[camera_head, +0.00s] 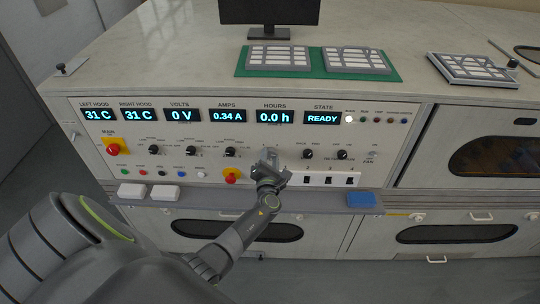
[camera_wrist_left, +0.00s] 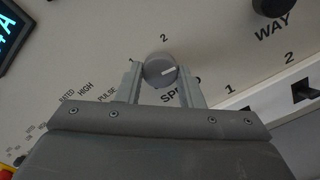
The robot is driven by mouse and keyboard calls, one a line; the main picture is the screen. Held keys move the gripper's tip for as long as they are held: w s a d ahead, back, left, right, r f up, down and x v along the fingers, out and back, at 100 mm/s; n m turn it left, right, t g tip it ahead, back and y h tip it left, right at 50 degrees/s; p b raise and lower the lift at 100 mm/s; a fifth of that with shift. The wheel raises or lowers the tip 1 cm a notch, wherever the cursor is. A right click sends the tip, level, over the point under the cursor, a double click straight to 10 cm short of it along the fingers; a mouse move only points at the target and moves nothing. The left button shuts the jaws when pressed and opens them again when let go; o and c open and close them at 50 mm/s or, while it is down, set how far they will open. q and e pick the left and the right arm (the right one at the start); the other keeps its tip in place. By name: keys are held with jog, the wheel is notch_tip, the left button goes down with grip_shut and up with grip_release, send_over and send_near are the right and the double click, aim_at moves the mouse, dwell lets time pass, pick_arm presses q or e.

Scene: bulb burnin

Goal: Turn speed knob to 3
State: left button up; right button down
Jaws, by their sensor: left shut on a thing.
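In the head view my left gripper (camera_head: 269,160) is at the panel below the HOURS display and hides the knob. My right gripper is in neither view.
The control panel (camera_head: 390,175) carries displays, small black knobs and coloured buttons. A red knob (camera_head: 231,176) is just left of my gripper, and black switches (camera_head: 328,180) are to its right. A ledge (camera_head: 325,200) below holds white blocks and a blue block (camera_head: 361,199).

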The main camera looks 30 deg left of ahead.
pick_arm(q)
jog(key=m+p, duration=0.1)
jog(key=m, duration=0.2)
jog(key=shift+r+m, duration=0.1)
jog(key=shift+m, duration=0.2)
jog(key=shift+m+p, duration=0.9)
jog(key=shift+m, duration=0.8)
jog(key=o, duration=1)
jog(key=shift+c, duration=0.2)
